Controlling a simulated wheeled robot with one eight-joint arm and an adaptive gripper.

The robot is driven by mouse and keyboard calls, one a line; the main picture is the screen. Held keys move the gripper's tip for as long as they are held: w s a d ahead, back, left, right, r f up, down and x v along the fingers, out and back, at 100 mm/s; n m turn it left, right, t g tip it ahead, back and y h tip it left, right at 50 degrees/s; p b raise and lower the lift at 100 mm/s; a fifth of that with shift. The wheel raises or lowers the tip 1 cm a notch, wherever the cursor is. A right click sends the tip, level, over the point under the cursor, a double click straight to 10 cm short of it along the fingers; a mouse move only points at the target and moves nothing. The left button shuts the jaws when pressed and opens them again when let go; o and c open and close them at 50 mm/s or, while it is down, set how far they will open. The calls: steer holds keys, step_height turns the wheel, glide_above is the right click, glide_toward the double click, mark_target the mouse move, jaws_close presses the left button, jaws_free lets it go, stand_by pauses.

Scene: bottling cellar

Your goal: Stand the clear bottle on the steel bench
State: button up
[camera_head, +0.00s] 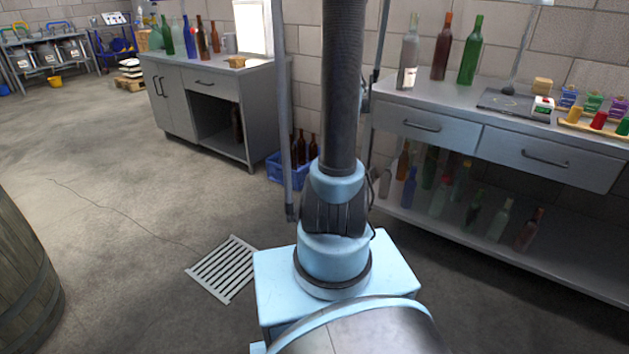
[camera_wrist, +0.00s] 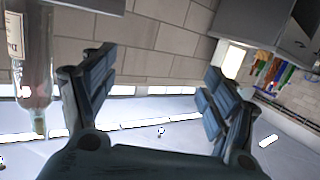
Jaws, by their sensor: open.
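A clear bottle (camera_head: 409,55) with a pale label stands upright at the left end of the right-hand bench (camera_head: 440,104). Brown and green bottles stand to its right. In the wrist view, which looks upside down, a clear labelled bottle (camera_wrist: 36,75) shows at the left edge, neck downward in the picture and partly cut off; it looks like the same one. My gripper (camera_wrist: 156,75) is open and empty, with wall blocks behind the gap. The bottle is outside the fingers, beside the left one. My gripper is not visible in the head view.
The right bench also holds a dark mat (camera_head: 505,102) and small coloured items. Bottles fill its lower shelf. A blue crate (camera_head: 290,170) stands between the benches. A barrel (camera_head: 25,270) is at left.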

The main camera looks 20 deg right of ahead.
steer(key=s+a+f+n+g+y, duration=0.1)
steer(key=s+a+f+g+y, duration=0.25)
steer(key=s+a, duration=0.4)
steer(key=s+a+f+n+g+y, duration=0.2)
steer(key=s+a+f+g, duration=0.15)
steer(key=s+a, duration=0.45)
steer(key=s+a+f+g, duration=0.2)
steer(key=s, duration=0.5)
steer(key=s+a+f+g, duration=0.2)
steer(key=s+f, duration=0.1)
steer(key=s, duration=0.4)
steer(key=s+a+f+n+g, duration=0.1)
steer(key=s+a+f, duration=0.1)
steer(key=s, duration=0.5)
steer(key=shift+s+a+f+g, duration=0.25)
steer(key=shift+f+g, duration=0.1)
steer(key=shift+g, duration=0.05)
